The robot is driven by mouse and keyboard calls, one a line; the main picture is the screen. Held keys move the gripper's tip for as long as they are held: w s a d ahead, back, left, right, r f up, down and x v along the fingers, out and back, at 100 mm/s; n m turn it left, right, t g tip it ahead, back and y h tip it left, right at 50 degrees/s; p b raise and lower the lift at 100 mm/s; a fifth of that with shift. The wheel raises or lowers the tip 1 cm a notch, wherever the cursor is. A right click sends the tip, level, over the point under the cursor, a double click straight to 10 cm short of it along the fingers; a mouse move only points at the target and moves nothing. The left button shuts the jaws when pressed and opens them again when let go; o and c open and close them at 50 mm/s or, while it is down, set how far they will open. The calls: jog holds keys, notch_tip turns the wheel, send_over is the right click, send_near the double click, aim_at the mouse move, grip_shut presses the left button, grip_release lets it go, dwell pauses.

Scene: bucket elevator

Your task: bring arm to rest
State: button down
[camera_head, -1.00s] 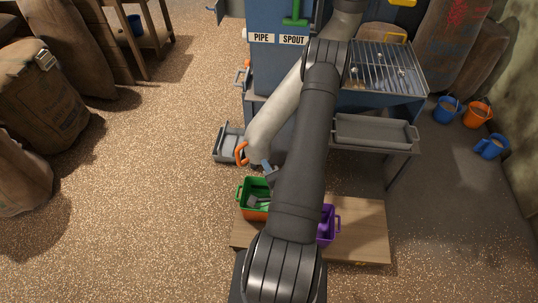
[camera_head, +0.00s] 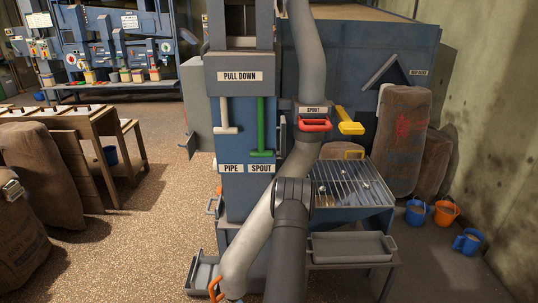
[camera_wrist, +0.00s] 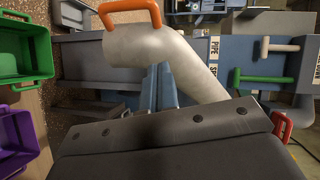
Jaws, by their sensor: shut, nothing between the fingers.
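My gripper (camera_wrist: 160,85) shows in the wrist view as two narrow blue fingers close together, with nothing seen between them. The fingers are seen against the grey pipe (camera_wrist: 195,58); I cannot tell whether they touch it. The pipe's orange handle (camera_wrist: 130,12) is beyond them at the top. In the head view my dark arm (camera_head: 288,255) comes up from the bottom edge in front of the blue machine, and the gripper itself is not visible there. The grey pipe (camera_head: 262,232) slants down to the left beside the arm.
A green bin (camera_wrist: 22,40) and a purple bin (camera_wrist: 18,140) lie at the left of the wrist view. In the head view are a grey tray (camera_head: 350,246), a wire grate (camera_head: 345,187), sacks (camera_head: 402,135) and buckets (camera_head: 445,212). Open floor (camera_head: 140,235) lies left.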

send_near(235, 277)
jog(key=w, duration=0.3)
jog(key=shift+w+a+f, duration=0.3)
jog(key=shift+w+a, duration=0.55)
jog(key=shift+a, duration=0.15)
jog(key=shift+x, duration=0.95)
jog(key=shift+s+a, duration=0.1)
jog(key=shift+a, duration=0.1)
jog(key=shift+s+d, duration=0.35)
jog(key=s+d+r, duration=0.1)
jog(key=s+r, duration=0.1)
jog(key=s, duration=0.8)
jog(key=shift+s+d, duration=0.35)
jog(key=shift+s, duration=0.05)
